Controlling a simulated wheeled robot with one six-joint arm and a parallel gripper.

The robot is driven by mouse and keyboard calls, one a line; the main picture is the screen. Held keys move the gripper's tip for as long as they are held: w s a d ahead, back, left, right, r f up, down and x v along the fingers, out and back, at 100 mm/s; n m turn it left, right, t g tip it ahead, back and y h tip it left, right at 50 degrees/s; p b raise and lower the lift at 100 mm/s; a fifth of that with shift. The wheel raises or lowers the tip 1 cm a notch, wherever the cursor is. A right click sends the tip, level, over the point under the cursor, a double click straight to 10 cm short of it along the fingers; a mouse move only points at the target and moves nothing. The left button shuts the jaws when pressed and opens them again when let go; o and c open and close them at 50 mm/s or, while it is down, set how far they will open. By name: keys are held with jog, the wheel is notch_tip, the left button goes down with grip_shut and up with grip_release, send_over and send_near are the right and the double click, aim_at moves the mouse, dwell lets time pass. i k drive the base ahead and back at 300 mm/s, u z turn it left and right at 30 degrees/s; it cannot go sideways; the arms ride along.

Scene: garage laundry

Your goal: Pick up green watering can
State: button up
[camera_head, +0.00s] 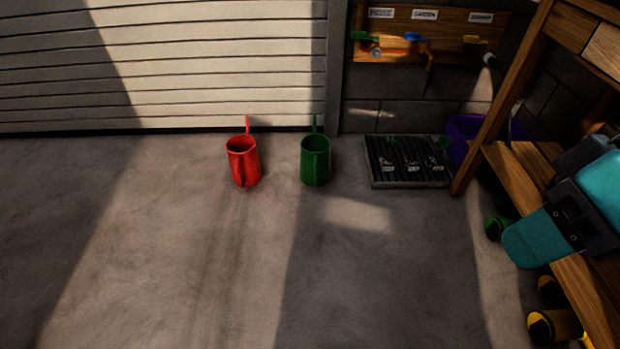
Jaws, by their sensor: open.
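The green watering can (315,161) stands upright on the concrete floor near the back wall, right of the picture's middle. Its open top faces up, and a thin green part rises behind its rim. A red watering can (243,162) of similar shape stands to its left, apart from it. My gripper (538,238), teal and dark grey, is at the right edge in front of the wooden shelf. It is open, well away from the green can and not touching it. The gap between its fingers is not clearly visible from here.
A dark slatted tray (407,183) lies right of the green can, with a purple bin (465,128) beyond it. A wooden shelf unit (510,165) fills the right side. Dark and yellow items (553,326) lie low at right. The floor (200,270) before the cans is clear.

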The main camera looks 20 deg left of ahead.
aim_at(315, 172)
jog(key=k, duration=0.6)
jog(key=u, duration=0.75)
jog(key=i, duration=1.65)
jog(key=z, duration=0.25)
